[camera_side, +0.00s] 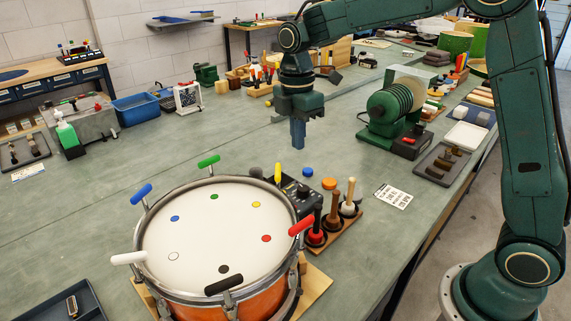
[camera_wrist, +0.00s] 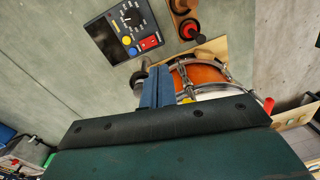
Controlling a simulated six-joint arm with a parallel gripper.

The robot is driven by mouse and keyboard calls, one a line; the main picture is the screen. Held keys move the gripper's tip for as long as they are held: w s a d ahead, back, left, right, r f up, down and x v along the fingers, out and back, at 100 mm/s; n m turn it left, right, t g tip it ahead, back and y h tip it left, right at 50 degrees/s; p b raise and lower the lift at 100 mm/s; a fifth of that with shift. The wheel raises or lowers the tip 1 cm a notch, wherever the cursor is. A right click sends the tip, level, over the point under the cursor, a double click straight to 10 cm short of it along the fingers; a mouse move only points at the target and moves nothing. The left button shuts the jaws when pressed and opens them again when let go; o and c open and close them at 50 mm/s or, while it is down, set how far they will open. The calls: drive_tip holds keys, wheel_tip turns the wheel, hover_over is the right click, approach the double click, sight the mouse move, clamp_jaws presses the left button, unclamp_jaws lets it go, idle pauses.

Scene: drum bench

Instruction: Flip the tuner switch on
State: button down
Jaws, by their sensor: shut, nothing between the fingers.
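The tuner (camera_side: 303,199) is a black box behind the drum's right rim, partly hidden by it in the side view. In the wrist view the tuner (camera_wrist: 108,38) shows a dial (camera_wrist: 132,18) with white marks, a red switch (camera_wrist: 149,43), and a yellow and a blue button. I cannot tell which way the switch is set. My gripper (camera_side: 298,146) points down with its blue fingers shut and empty. It hangs above the bench, behind the tuner and apart from it. In the wrist view my gripper (camera_wrist: 157,72) is below the tuner in the picture.
The drum (camera_side: 205,235) with coloured tuning handles stands in front of the tuner. A wooden rack (camera_side: 347,222) of upright handled tools is right of the tuner. A green machine with discs (camera_side: 390,108) stands to the right of my gripper.

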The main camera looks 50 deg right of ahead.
drive_tip(key=shift+w+a+f+n+g, duration=0.2)
drive_tip(key=shift+w+f+n, duration=0.3)
drive_tip(key=shift+w+f, duration=0.35)
drive_tip(key=shift+w+a+f+n+g, duration=0.1)
drive_tip(key=shift+w+f+n+g, duration=0.1)
drive_tip(key=shift+w+f+n, duration=0.55)
drive_tip(key=shift+s+f+m, duration=0.2)
drive_tip(key=shift+m, duration=0.05)
drive_tip(key=f, duration=0.4)
drive_tip(key=s+f, duration=0.1)
drive_tip(key=f, duration=0.8)
drive_tip(key=shift+s+f, duration=0.35)
drive_tip(key=shift+f, duration=0.05)
drive_tip(key=shift+s+f, duration=0.15)
drive_tip(key=shift+f, duration=0.15)
drive_tip(key=shift+w+r, duration=0.1)
drive_tip(key=shift+w, duration=0.1)
drive_tip(key=shift+w+r, duration=0.2)
drive_tip(key=shift+w, duration=0.45)
